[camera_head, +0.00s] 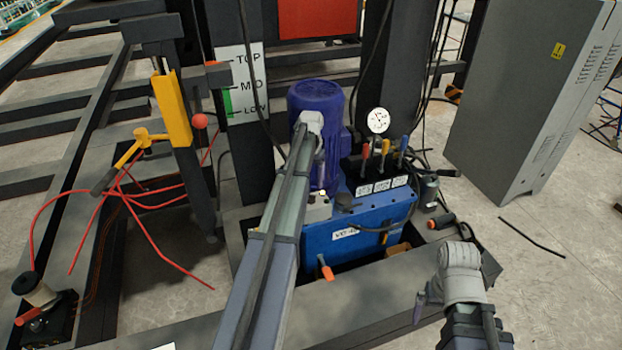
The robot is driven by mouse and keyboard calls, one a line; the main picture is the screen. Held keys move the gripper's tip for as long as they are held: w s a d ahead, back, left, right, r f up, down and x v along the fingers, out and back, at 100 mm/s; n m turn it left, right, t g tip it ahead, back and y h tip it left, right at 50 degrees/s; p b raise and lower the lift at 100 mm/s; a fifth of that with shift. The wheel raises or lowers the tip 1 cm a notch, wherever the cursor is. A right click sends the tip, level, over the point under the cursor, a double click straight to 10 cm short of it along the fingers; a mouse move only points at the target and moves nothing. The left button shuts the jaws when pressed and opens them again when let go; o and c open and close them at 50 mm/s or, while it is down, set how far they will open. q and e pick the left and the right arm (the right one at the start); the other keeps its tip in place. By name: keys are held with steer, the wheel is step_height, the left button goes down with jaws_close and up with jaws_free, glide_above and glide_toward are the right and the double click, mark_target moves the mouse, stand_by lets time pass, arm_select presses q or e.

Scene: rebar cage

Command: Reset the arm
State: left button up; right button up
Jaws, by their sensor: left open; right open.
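My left arm (285,215) rises from the bottom centre, in front of the blue hydraulic unit. Its grey wrist end (311,123) is in front of the purple motor (318,97). My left gripper (320,197) is open, low against the motor's base in the picture; its fingers are hard to make out. I cannot tell whether it touches the unit. My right arm (462,275) comes in at the lower right, beside the frame's front beam. My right gripper (422,302) is open, mostly hidden, with a thin finger-like part showing. I see nothing held in either.
The blue unit (372,225) carries levers (384,150) and a round gauge (378,121). A yellow post (172,108) with a handle and red hoses (150,195) stands left. A grey cabinet (530,95) stands right.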

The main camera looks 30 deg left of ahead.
mark_target(311, 195)
arm_select(q)
steer(key=shift+f, duration=0.1)
stand_by(0.3)
step_height(311, 195, down, 8)
steer(key=b, duration=0.8)
steer(key=shift+r, duration=0.2)
